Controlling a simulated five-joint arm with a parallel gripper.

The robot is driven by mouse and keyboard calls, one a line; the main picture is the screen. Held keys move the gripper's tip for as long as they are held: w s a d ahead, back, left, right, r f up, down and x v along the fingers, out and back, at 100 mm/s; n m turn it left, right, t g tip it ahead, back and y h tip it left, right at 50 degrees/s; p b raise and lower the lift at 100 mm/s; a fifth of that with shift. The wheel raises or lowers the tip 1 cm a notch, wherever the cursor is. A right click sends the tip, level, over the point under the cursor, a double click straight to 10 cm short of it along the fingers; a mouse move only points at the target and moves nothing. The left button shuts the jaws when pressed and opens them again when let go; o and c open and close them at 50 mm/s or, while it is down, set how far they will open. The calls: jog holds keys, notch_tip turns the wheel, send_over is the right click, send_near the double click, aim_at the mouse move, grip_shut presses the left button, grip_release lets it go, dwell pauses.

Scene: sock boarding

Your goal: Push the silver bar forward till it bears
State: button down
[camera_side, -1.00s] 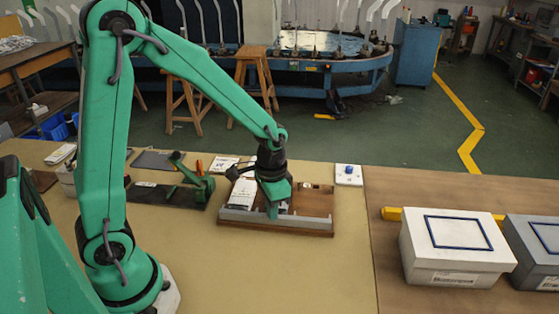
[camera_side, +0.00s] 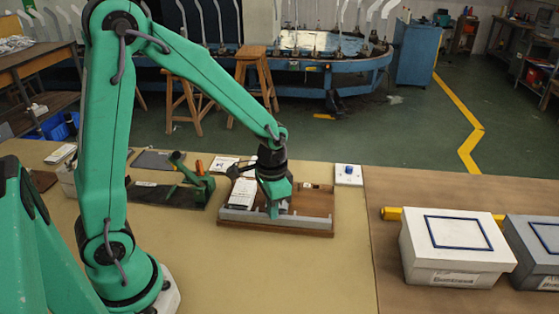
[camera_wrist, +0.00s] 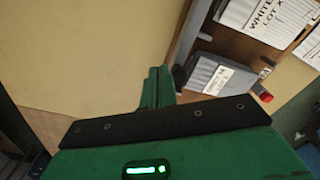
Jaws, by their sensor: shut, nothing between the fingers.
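The silver bar (camera_side: 300,222) lies along the near edge of a low wooden tray (camera_side: 318,203). In the wrist view, a pale grey strip that looks like the same bar (camera_wrist: 193,38) runs along the tray's edge. My gripper (camera_side: 272,211) points down at the bar, near its middle. Its fingers are shut and empty; they show together in the wrist view (camera_wrist: 158,88), close to the bar's end of view. I cannot tell whether the fingertips touch the bar. A dark grey block with a white label (camera_wrist: 216,74) sits in the tray beside the fingers.
White labelled packs (camera_side: 243,190) lie in the tray's left part. A green hand tool on a dark plate (camera_side: 170,195) stands left of the tray. A white box with a blue button (camera_side: 349,174) is behind right. White (camera_side: 440,268) and grey boxes stand right. The front bench is clear.

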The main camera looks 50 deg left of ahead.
jog(key=shift+w+a, duration=1.45)
jog(key=shift+w, duration=0.05)
dwell(0.8)
jog(key=shift+s+d, duration=0.2)
jog(key=shift+s, duration=0.05)
jog(key=shift+s+d, duration=0.2)
dwell(0.3)
jog(key=shift+r, duration=0.1)
jog(key=shift+r, duration=3.4)
jog(key=shift+s+r, duration=0.1)
jog(key=shift+r, duration=0.05)
